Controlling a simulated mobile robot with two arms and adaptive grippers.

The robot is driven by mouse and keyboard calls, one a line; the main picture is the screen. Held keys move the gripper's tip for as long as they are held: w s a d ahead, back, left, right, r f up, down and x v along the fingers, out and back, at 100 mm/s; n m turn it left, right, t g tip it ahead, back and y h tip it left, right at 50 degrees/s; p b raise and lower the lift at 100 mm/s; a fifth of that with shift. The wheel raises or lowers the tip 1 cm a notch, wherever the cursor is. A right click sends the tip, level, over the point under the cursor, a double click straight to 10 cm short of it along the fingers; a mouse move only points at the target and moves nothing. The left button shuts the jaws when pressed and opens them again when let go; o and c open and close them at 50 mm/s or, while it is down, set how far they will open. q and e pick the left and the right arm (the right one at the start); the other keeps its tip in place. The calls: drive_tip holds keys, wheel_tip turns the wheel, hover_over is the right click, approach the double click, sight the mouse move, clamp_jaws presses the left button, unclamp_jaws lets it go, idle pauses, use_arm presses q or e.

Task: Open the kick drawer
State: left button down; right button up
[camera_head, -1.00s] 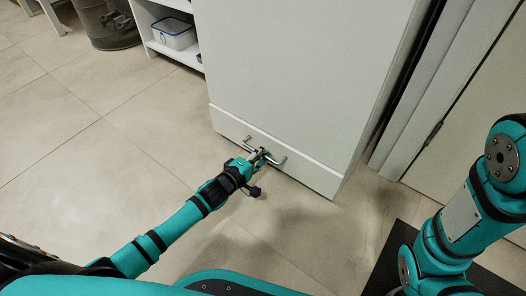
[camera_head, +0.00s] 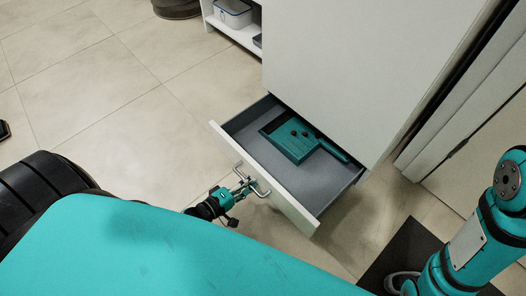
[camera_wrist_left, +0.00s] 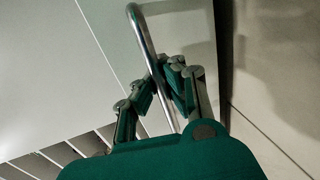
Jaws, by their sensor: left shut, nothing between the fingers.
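The kick drawer (camera_head: 286,201) at the foot of the white cabinet stands pulled out, with its grey inside showing. A bar handle (camera_head: 249,181) is on its white front. My left gripper (camera_head: 243,184) is at this handle, its fingers shut with nothing gripped between them. In the left wrist view the metal handle (camera_wrist_left: 139,34) runs past the fingers (camera_wrist_left: 160,92); whether they touch it I cannot tell. My right arm shows at the right, but its gripper is out of view.
A teal object with a handle (camera_head: 291,146) lies in the drawer. The white cabinet (camera_head: 355,75) rises above it. A shelf with a clear box (camera_head: 233,14) stands at the back. A dark mat (camera_head: 405,250) lies at the right.

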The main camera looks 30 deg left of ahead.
use_arm(q)
drive_tip(key=f+p+v, duration=0.1)
drive_tip(key=v, duration=0.5)
drive_tip(key=shift+s+a+p, duration=0.25)
drive_tip(key=shift+s+p, duration=0.05)
drive_tip(key=shift+s, duration=0.2)
drive_tip(key=shift+f, duration=0.15)
drive_tip(key=c, duration=1.4)
unclamp_jaws()
drive_tip(key=shift+s, duration=0.1)
drive_tip(key=v, duration=1.1)
drive_tip(key=shift+s, duration=0.4)
